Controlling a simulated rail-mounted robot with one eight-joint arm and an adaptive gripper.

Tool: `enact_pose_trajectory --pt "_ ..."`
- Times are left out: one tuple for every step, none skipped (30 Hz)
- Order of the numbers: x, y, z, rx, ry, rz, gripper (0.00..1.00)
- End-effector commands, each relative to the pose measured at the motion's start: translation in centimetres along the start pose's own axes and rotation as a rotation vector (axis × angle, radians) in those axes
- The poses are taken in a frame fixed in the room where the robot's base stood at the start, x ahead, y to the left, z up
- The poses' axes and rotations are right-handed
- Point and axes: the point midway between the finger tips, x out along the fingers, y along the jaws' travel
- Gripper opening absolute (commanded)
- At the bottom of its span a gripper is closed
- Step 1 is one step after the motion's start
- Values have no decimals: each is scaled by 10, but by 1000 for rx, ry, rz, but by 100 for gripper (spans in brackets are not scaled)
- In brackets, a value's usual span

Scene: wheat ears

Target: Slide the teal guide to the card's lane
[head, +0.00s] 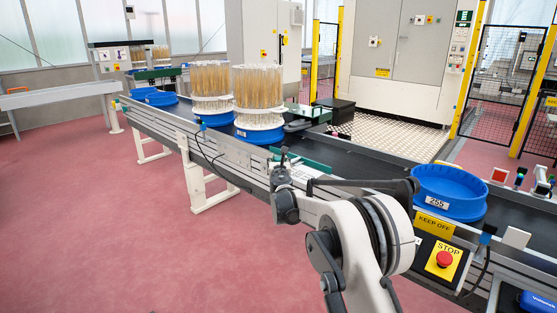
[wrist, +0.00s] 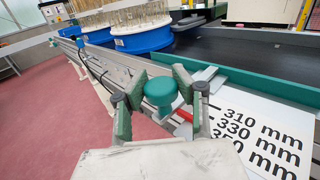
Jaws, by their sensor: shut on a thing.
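The teal guide (wrist: 268,86) is a long flat strip along the near side of the dark conveyor belt; part of it also shows in the head view (head: 308,165). A round teal knob (wrist: 160,92) sits between the fingers of my gripper (wrist: 155,100), which is shut on it. In the head view my gripper (head: 284,160) is at the conveyor's near edge. A white scale plate (wrist: 262,135) reads 310, 330 and 350 mm, the last partly cut off. A small red mark (wrist: 184,115) shows beside the right finger. I cannot make out the card.
Blue round carriers (head: 257,134) with wheat ears stand on the belt (head: 345,156) to the left. An empty blue carrier marked 255 (head: 447,191) stands at the right. A stop button (head: 444,259) and a yellow keep-off sign (head: 434,226) are on the near side.

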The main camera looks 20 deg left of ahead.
Motion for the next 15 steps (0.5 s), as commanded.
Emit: enact_pose_trajectory --pt "0 0 0 0 0 0 0" --pt "1 -1 0 0 0 0 0" --pt "2 -2 0 0 0 -1 0" --pt "4 -4 0 0 0 -1 0" --pt "6 -6 0 0 0 -1 0" --pt "9 -10 0 0 0 -2 0" --pt "11 -12 0 0 0 -2 0" --pt "13 -14 1 0 0 -2 0" --pt "15 -15 1 0 -1 -2 0" --pt "15 -16 1 0 -1 -2 0" --pt "15 -15 1 0 -1 -2 0" --pt "14 -15 0 0 -1 -1 0" --pt "14 -15 0 0 -1 -1 0" --pt "14 -15 0 0 -1 -1 0" --pt "14 -15 0 0 -1 -1 0"
